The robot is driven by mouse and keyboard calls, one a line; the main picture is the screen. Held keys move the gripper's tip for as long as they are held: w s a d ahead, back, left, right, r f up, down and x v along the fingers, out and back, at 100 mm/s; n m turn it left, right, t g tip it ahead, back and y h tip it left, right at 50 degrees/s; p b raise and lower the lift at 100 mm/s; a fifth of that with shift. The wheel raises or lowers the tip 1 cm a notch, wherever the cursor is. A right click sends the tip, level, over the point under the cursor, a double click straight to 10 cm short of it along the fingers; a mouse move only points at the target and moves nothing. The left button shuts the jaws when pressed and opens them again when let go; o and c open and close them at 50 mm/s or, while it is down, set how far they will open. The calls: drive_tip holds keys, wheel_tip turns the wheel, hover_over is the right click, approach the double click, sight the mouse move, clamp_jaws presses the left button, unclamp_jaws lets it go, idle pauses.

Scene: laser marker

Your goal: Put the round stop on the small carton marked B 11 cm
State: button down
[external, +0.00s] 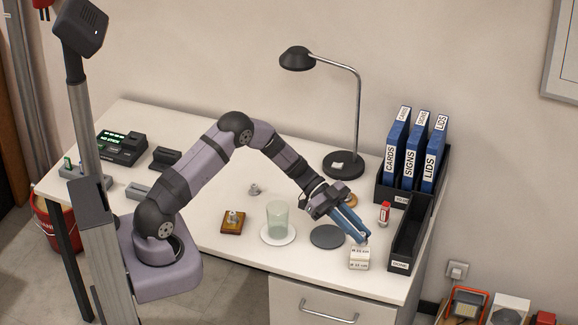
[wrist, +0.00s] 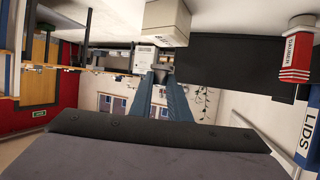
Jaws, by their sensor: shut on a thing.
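My gripper (external: 361,239) is at the right of the desk, pointing down, with its blue fingers close together. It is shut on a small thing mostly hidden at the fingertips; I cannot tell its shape. In the wrist view the fingertips (wrist: 158,72) meet just before a pale labelled block (wrist: 146,50). Small white cartons (external: 359,259) sit directly below and beside the fingertips. Their labels end in "cm", but I cannot read a B surely. I cannot tell whether the fingertips touch them. No round stop can be made out for certain.
A dark round disc (external: 327,236) and a glass (external: 277,218) on a white coaster are left of my gripper. A black tray (external: 404,249), a red-and-white bottle (external: 384,213) and blue binders (external: 410,150) stand right. Small grey pieces (external: 254,190) lie further left.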

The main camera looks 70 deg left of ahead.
sight(357, 250)
drive_tip(key=shift+f, duration=1.7)
drive_tip(key=shift+f, duration=0.1)
drive_tip(key=c, duration=1.7)
unclamp_jaws()
drive_tip(key=shift+o, duration=0.2)
drive_tip(key=shift+a, duration=0.15)
drive_tip(key=b+v, duration=0.2)
drive_tip(key=v, duration=1)
drive_tip(key=shift+r, duration=0.2)
drive_tip(key=shift+w, duration=0.1)
